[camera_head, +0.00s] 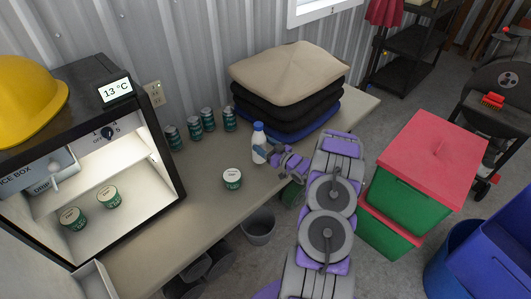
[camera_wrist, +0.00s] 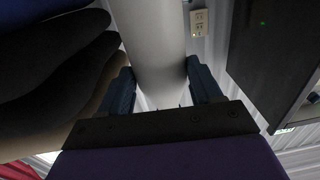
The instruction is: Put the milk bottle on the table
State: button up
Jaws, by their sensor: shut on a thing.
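The milk bottle (camera_head: 259,147) is white with a blue cap and is upright at the table's middle in the head view. My gripper (camera_head: 266,153) reaches it from the right, with its fingers at the bottle's side. In the wrist view the white bottle body (camera_wrist: 150,45) fills the space between the two blue fingers of my gripper (camera_wrist: 158,90), which is shut on it. The table (camera_head: 200,225) is a long beige-grey bench along the wall. I cannot tell whether the bottle's base touches the table.
Several green cans (camera_head: 208,119) stand behind the bottle. A green-white tub (camera_head: 232,178) stands front left of it. Folded cloths (camera_head: 290,75) are piled at the right. An open ice box (camera_head: 130,155) stands at the left. Red-lidded green crates (camera_head: 410,195) are on the floor.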

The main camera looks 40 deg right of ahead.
notch_tip(320, 180, down, 4)
jog(key=shift+d+r+b, duration=0.1)
jog(key=shift+r+b, duration=0.1)
jog(key=shift+b, duration=0.5)
jog(key=shift+d+f, duration=0.1)
jog(key=shift+d, duration=0.4)
jog(key=o, duration=1)
jog(key=shift+o, duration=1.4)
jog(key=shift+a, duration=0.25)
jog(key=shift+o, duration=0.5)
jog(key=shift+a, duration=0.25)
jog(key=shift+d, duration=0.1)
